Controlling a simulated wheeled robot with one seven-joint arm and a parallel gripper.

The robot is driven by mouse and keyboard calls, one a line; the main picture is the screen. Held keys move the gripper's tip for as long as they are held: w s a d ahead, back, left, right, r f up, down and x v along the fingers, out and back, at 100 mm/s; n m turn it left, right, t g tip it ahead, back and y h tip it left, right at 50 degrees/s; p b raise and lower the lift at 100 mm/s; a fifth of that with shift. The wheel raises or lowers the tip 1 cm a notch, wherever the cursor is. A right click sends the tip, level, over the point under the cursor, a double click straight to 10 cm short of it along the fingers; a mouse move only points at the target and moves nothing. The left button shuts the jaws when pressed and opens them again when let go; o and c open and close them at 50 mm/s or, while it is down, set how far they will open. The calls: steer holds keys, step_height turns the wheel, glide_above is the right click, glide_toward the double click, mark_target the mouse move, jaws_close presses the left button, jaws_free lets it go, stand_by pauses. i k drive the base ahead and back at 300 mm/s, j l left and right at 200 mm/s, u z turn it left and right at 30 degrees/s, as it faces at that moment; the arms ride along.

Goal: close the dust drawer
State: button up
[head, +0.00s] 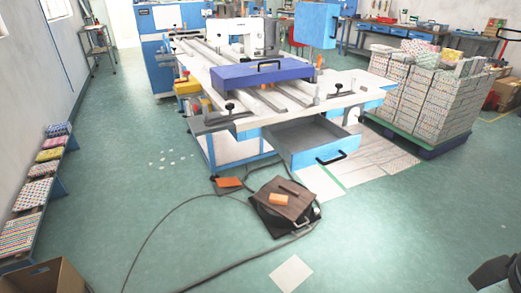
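The dust drawer (312,155) is a blue-fronted, grey-lined drawer under the front right of the sewing table (215,75). It is pulled out and open toward me, and its inside looks empty. A black bar handle (332,158) sits on its front. A dark part at the bottom right corner, cut off by the picture edge, looks like my gripper (500,274). It is well apart from the drawer, nearer to me and to the right. Its fingers cannot be made out clearly, and nothing held shows.
A black floor device (283,205) with a brown top and an orange block stands in front of the drawer, with cables trailing. A pallet of stacked bundles (425,95) is right of the table. A cardboard box (48,280) is bottom left. The right foreground floor is clear.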

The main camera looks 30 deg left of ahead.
mark_target(304, 142)
steer(key=i+l+u, duration=0.15)
steer(key=u, duration=0.25)
steer(key=i+l+u, duration=0.2)
steer(key=u, duration=0.15)
steer(key=i+u, duration=0.15)
steer(key=i, duration=0.35)
steer(key=i+l+u, duration=0.2)
steer(key=i, duration=0.3)
steer(key=i+j, duration=0.05)
steer(key=j, duration=0.05)
